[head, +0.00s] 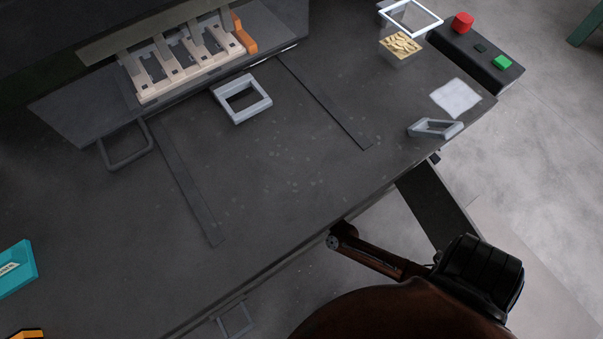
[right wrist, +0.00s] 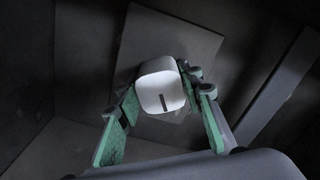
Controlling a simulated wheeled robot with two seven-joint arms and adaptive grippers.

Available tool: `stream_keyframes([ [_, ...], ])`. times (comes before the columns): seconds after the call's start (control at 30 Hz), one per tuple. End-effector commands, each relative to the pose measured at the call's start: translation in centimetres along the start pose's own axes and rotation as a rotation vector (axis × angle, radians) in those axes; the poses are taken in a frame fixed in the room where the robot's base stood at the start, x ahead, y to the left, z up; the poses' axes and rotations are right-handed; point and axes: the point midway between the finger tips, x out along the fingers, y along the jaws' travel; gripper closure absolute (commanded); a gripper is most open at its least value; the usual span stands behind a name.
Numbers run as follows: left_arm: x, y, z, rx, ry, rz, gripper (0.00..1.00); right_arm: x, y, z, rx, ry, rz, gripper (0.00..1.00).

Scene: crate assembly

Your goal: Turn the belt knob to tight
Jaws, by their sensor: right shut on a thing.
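The belt knob (right wrist: 160,88) shows in the right wrist view as a pale, rounded block with a dark slot mark on its face. It stands in front of a grey square plate (right wrist: 165,45). My right gripper (right wrist: 162,86) has its green-padded fingers on both sides of the knob and is shut on it. The slot mark runs close to upright in that view, slightly tilted. In the head view the knob and the right gripper's fingers do not show. My left gripper is in neither view.
Dark walls surround the knob closely. On the dark table (head: 290,190) lie a grey frame (head: 268,101), a tilted frame (head: 414,131) and a white pad (head: 456,97). A cream rack (head: 150,97) stands at the back. A button box (head: 450,45) is at the right. The table's middle is clear.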

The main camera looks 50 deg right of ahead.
Motion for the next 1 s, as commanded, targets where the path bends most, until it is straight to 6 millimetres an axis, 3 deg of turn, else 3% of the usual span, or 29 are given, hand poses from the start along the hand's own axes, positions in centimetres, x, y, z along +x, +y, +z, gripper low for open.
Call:
stream_keyframes([
  [0.7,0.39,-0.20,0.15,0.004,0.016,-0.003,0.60,-0.13,0.16,-0.13,0.081,0.003,0.003,0.90],
  [0.73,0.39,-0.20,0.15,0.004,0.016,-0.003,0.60,-0.13,0.16,-0.13,0.081,0.003,0.003,0.65],
  [1.0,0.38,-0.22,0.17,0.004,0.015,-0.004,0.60,-0.06,0.06,-0.07,0.079,0.002,0.001,0.48],
])
